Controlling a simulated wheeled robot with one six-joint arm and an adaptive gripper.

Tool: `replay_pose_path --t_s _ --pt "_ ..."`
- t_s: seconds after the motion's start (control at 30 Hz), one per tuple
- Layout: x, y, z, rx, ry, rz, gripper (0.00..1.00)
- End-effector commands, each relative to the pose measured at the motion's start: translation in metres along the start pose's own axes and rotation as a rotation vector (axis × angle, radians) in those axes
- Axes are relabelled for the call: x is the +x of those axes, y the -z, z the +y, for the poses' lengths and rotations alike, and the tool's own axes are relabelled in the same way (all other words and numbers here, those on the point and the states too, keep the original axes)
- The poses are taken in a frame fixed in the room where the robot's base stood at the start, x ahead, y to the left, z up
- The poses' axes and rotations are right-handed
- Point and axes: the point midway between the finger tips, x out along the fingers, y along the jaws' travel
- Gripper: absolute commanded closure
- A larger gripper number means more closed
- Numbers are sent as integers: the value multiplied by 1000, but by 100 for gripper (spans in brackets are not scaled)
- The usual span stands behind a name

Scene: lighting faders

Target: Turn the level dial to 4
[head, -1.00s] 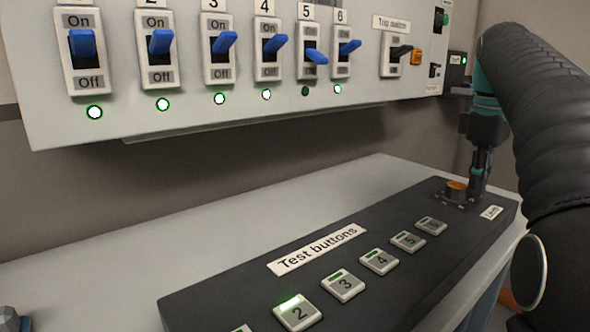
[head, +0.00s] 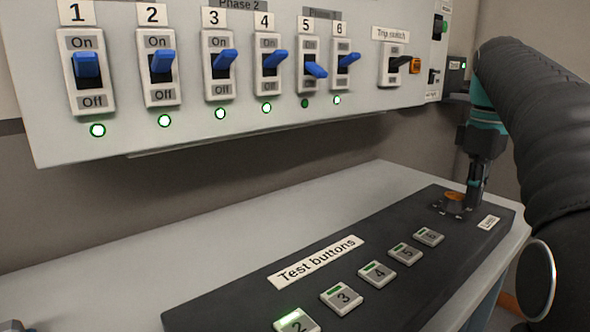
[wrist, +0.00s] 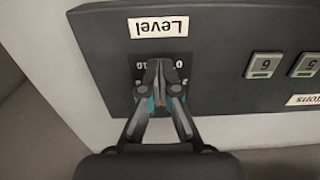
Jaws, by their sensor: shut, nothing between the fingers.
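The level dial (head: 453,197) has an orange top and sits at the far right end of the dark test panel, by a small white label. My gripper (head: 472,205) points down right beside the dial in the head view, at its right. In the wrist view my gripper (wrist: 160,66) is shut, with nothing seen between the fingertips. Its fingers cover most of the dial, and only a sliver of orange shows between them. Scale marks 0, 10 and 2 show around the fingers, but the dial's pointer is hidden. I cannot tell whether the fingers touch the dial.
The "Level" label (wrist: 158,27) lies beyond the dial in the wrist view. Test buttons, such as button 6 (head: 428,237), line the dark panel (head: 400,225). A wall box with blue switches (head: 230,62) and a trip switch (head: 396,63) hangs above the bench.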

Motion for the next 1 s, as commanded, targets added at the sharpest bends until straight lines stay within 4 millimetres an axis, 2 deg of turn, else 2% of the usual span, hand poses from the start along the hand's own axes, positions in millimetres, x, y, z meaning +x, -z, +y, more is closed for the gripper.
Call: replay_pose_path --t_s 0.27,0.6,1.0 --pt "0 2 -1 -4 -1 6 100" --pt "-2 -8 0 0 -1 4 100" --pt "-38 -7 1 0 -3 3 100"
